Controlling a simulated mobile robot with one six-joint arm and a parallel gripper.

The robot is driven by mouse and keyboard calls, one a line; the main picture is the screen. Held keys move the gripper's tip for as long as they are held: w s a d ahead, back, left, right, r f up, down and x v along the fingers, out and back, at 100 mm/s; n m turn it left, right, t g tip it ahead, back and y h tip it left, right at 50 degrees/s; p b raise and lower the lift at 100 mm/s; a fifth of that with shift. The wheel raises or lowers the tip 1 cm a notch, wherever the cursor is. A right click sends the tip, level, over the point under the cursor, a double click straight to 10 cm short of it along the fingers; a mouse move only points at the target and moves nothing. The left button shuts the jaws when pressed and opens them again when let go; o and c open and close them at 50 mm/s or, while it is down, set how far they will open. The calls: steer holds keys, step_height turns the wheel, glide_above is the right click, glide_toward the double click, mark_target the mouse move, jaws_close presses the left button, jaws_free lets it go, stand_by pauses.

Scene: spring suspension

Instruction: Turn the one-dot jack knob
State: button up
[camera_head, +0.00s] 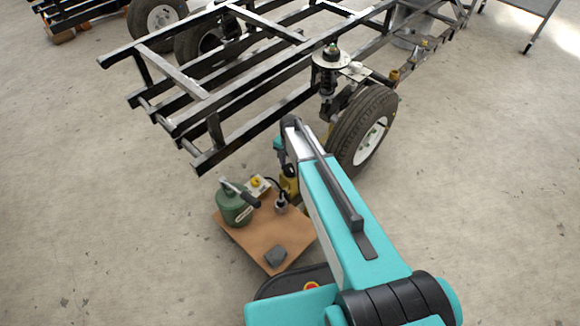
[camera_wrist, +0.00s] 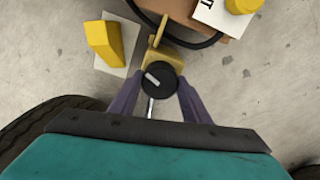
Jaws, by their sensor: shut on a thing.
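In the wrist view, my gripper (camera_wrist: 158,84) has its two purple fingers on either side of a round black knob (camera_wrist: 166,71) with a pale bar on its face. It is shut on this knob. The knob sits at the end of a yellow bracket-like part (camera_wrist: 163,57), with a metal rod below it. No dot mark can be made out on or beside it. In the head view, my arm hides the gripper and knob; part of a yellow jack body (camera_head: 290,186) shows just left of my arm, near the wheel.
A brown board (camera_head: 255,243) holds a green canister (camera_head: 234,207), a white box with a yellow knob (camera_head: 258,186) and a grey block (camera_head: 276,255). A tyre (camera_head: 362,128) and the black frame (camera_head: 215,100) stand close to my arm. A yellow block (camera_wrist: 103,42) lies left of the knob.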

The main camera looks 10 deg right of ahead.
steer(key=n+p, duration=0.3)
steer(key=shift+r, duration=0.2)
steer(key=n+p, duration=0.3)
steer(key=n, duration=0.2)
steer(key=shift+n+p, duration=0.3)
steer(key=n+p, duration=0.2)
steer(key=n, duration=0.3)
steer(key=shift+f+p, duration=0.1)
steer(key=shift+p, duration=0.2)
steer(key=n+p, duration=0.1)
steer(key=n, duration=0.4)
steer(key=n+p, duration=0.1)
steer(key=n, duration=0.3)
steer(key=shift+p, duration=0.35)
steer(key=n+p, duration=0.1)
steer(key=n, duration=0.4)
steer(key=shift+n, duration=0.4)
steer(key=n, duration=0.4)
steer(key=shift+p, duration=0.3)
steer(key=n, duration=0.4)
steer(key=shift+f+n, duration=0.1)
steer(key=shift+n, duration=0.2)
